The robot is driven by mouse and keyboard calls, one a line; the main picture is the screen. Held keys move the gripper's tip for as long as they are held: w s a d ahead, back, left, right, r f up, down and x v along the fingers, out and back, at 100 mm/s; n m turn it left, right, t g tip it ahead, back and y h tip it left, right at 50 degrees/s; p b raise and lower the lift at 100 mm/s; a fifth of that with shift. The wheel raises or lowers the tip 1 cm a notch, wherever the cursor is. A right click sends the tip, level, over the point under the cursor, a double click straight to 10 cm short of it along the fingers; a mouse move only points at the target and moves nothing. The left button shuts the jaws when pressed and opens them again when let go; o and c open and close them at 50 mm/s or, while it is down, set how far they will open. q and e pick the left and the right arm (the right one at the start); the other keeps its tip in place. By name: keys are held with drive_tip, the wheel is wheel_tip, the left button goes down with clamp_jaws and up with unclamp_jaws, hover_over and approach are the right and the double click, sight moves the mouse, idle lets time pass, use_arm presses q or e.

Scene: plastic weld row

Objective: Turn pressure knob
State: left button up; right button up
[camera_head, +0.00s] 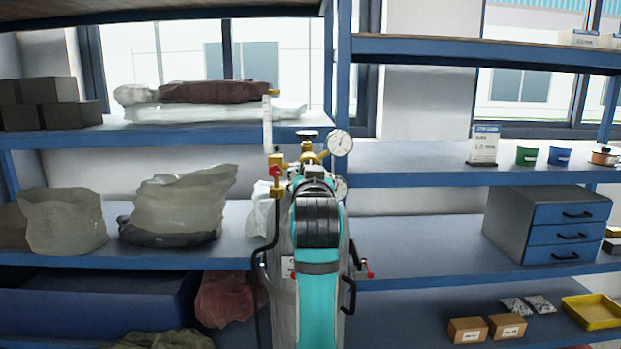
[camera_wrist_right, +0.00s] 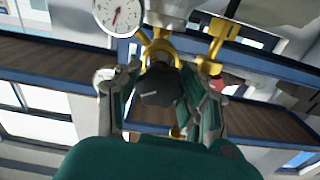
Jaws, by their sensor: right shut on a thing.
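A grey gas cylinder (camera_head: 281,235) stands upright in front of the shelves, with a brass regulator (camera_head: 307,157) on top. The regulator bears two round white gauges, an upper one (camera_head: 341,143) and a lower one (camera_head: 341,187). My right arm, teal and black, reaches up to it and covers much of the cylinder. In the wrist view the right gripper (camera_wrist_right: 160,86) is shut on the black pressure knob (camera_wrist_right: 157,90), with one finger on each side. In the head view this knob is hidden behind my arm. My left gripper is not in view.
A clear flowmeter tube (camera_head: 267,122) and a black hose (camera_head: 272,228) are close on the left. A red-tipped fitting (camera_head: 367,268) juts out on the right. Shelves behind hold bags (camera_head: 185,200) and a blue drawer unit (camera_head: 567,215).

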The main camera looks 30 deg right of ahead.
drive_tip(key=shift+f+m, duration=0.15)
drive_tip(key=shift+m, duration=0.25)
drive_tip(key=o, duration=1.2)
drive_tip(key=v, duration=1.2)
drive_tip(key=shift+a, duration=0.1)
drive_tip(key=shift+w, duration=0.1)
